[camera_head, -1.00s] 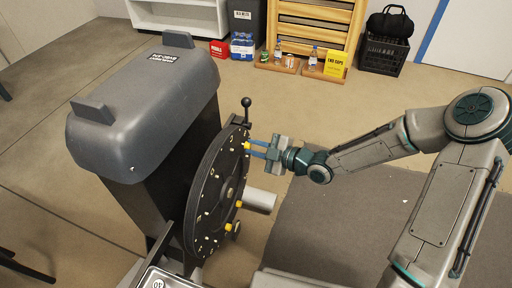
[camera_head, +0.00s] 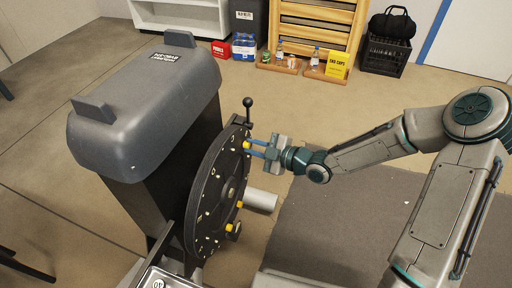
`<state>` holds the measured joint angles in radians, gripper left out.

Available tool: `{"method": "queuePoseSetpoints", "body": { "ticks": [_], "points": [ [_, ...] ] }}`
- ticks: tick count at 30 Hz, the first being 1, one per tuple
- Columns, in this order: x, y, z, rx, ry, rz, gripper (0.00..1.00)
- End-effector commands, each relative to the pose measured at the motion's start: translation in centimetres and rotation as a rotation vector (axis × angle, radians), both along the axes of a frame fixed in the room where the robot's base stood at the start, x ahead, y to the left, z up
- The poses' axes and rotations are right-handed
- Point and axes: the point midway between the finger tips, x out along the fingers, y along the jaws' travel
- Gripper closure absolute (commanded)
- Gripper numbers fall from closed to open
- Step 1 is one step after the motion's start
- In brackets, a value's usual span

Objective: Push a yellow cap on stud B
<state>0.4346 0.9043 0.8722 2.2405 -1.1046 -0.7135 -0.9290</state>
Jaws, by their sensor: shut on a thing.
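My gripper (camera_head: 257,149) reaches in from the right. Other yellow caps (camera_head: 229,228) show at the lower right of the disc. The letters by the studs are too small to read, so I cannot tell which is stud B.
The grey machine (camera_head: 150,100) fills the left. A black ball-topped lever (camera_head: 248,110) rises just above the gripped cap. A pale cylinder (camera_head: 261,200) juts out below my gripper. A metal tray (camera_head: 165,281) is at the bottom.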

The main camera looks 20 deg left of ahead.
Motion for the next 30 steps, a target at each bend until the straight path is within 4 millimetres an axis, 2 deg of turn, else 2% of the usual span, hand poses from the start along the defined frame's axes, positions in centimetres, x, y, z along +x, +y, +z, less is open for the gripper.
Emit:
{"method": "queuePoseSetpoints", "body": {
  "ticks": [13,14,15,16,17,26,30],
  "points": [
    [0.0,0.4,0.0,0.001,0.0,0.001,1.0],
    [0.0,0.4,0.0,0.001,0.0,0.001,0.8],
    [0.0,0.4,0.0,0.001,0.0,0.001,0.69],
    [0.0,0.4,0.0,0.001,0.0,0.001,0.61],
    [0.0,0.4,0.0,0.001,0.0,0.001,0.58],
    [0.0,0.2,0.1,0.0,0.0,-0.001,0.58],
    [-0.3,-1.2,0.5,-0.001,0.001,-0.004,0.58]
  ]
}}
